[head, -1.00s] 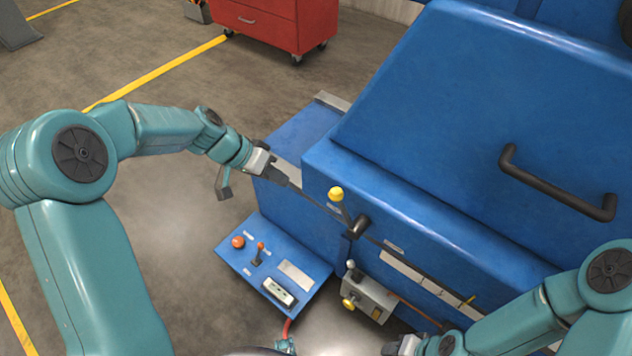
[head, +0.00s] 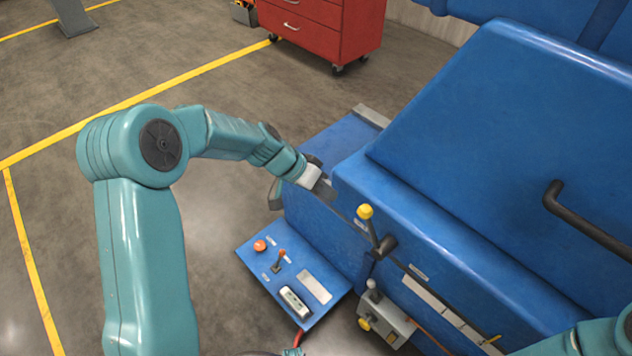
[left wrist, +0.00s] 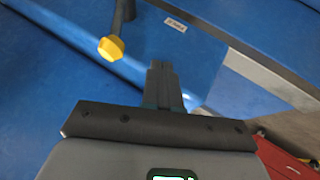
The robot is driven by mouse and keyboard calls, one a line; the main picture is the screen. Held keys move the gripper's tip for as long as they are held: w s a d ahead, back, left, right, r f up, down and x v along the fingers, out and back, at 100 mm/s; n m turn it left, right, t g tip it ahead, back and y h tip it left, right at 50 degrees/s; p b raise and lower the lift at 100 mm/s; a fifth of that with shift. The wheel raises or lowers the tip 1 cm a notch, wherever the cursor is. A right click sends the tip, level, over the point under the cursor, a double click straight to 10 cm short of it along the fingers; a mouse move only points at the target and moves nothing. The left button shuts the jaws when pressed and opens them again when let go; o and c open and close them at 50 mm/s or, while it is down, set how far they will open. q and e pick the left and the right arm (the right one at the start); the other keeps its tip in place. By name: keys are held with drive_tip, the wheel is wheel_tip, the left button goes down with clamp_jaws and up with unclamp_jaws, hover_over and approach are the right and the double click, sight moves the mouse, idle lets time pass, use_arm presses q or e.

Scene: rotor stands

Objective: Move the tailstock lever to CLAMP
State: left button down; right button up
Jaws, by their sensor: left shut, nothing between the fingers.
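The tailstock lever (head: 373,230) has a dark shaft with a yellow knob and stands tilted from a black pivot on the front of the blue machine. In the left wrist view its yellow knob (left wrist: 110,48) is at the upper left, with part of the dark shaft above it. My left gripper (head: 325,190) is up and to the left of the knob in the head view, apart from it. In the left wrist view its fingers (left wrist: 162,82) are together and empty, beside the knob. A small white label (left wrist: 176,25) sits near the lever, too small to read surely. My right gripper is out of view.
A blue control panel (head: 316,287) with an orange button and a small lever lies below my left gripper. A grey box (head: 387,321) with a yellow knob is under the lever. A red tool cabinet (head: 325,28) stands behind. Open floor lies to the left.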

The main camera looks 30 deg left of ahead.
use_arm(q)
drive_tip(key=shift+w+d+f+p, duration=0.1)
drive_tip(key=shift+d+f, duration=0.1)
drive_tip(key=shift+d, duration=0.7)
drive_tip(key=shift+d+f+p, duration=0.1)
drive_tip(key=shift+d+f, duration=0.1)
drive_tip(key=shift+d, duration=0.65)
drive_tip(key=shift+w+d+f+p, duration=0.1)
drive_tip(key=shift+d+f, duration=0.1)
drive_tip(key=shift+d, duration=0.7)
drive_tip(key=shift+s+r, duration=0.1)
